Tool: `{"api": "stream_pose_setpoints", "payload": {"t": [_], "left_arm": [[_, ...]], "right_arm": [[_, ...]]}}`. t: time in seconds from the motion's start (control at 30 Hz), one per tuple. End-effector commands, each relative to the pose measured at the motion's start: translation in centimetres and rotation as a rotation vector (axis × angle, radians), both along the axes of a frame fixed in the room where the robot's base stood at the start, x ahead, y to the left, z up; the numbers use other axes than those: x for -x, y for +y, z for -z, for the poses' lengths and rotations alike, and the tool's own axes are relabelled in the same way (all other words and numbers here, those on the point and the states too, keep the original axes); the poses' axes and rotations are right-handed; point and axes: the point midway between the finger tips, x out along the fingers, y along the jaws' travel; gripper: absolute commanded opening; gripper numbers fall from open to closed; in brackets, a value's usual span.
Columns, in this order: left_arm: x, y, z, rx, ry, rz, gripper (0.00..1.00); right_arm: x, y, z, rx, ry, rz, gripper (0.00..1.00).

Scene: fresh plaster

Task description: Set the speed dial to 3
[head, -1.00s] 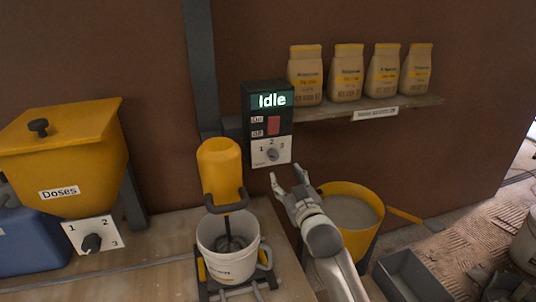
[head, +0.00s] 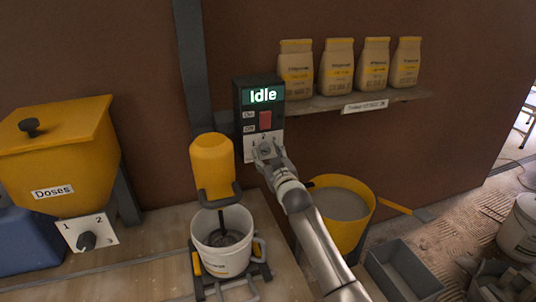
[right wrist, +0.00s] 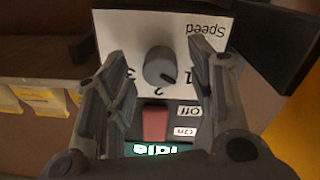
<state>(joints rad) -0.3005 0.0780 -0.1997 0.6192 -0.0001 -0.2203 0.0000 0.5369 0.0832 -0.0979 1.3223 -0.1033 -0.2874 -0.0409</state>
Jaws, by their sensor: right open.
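The speed dial (right wrist: 160,66) is a grey round knob on a white plate (right wrist: 205,55) with "Speed", 1, 2 and 3, upside down in the right wrist view. Its dark mark points down and right there, towards the 1 side. In the right wrist view my right gripper (right wrist: 158,70) is open, one finger on each side of the dial, with gaps between. My left gripper is not in view.
A red switch (head: 265,120) marked On and Off sits above the dial; the display reads "Idle". A mixer (head: 212,160) over a white bucket (head: 246,225) stands left of my right arm. A yellow bucket (head: 364,222) stands to its right. A shelf (head: 330,103) holds several bags.

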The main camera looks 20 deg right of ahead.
Motion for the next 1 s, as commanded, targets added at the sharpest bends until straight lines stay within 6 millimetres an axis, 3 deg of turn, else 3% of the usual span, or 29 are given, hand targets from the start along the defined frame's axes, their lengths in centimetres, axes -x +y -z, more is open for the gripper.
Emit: {"api": "stream_pose_setpoints", "payload": {"t": [0.37,0.73,1.0], "left_arm": [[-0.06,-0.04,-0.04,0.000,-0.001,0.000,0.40],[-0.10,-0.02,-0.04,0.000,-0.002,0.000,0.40],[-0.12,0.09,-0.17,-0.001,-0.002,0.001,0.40]], "right_arm": [[-0.37,0.03,-0.02,0.000,-0.001,0.000,0.51],[-0.35,0.02,-0.02,0.000,-0.001,0.000,0.06],[-0.35,0.03,-0.03,-0.024,0.000,0.000,0.04]]}}
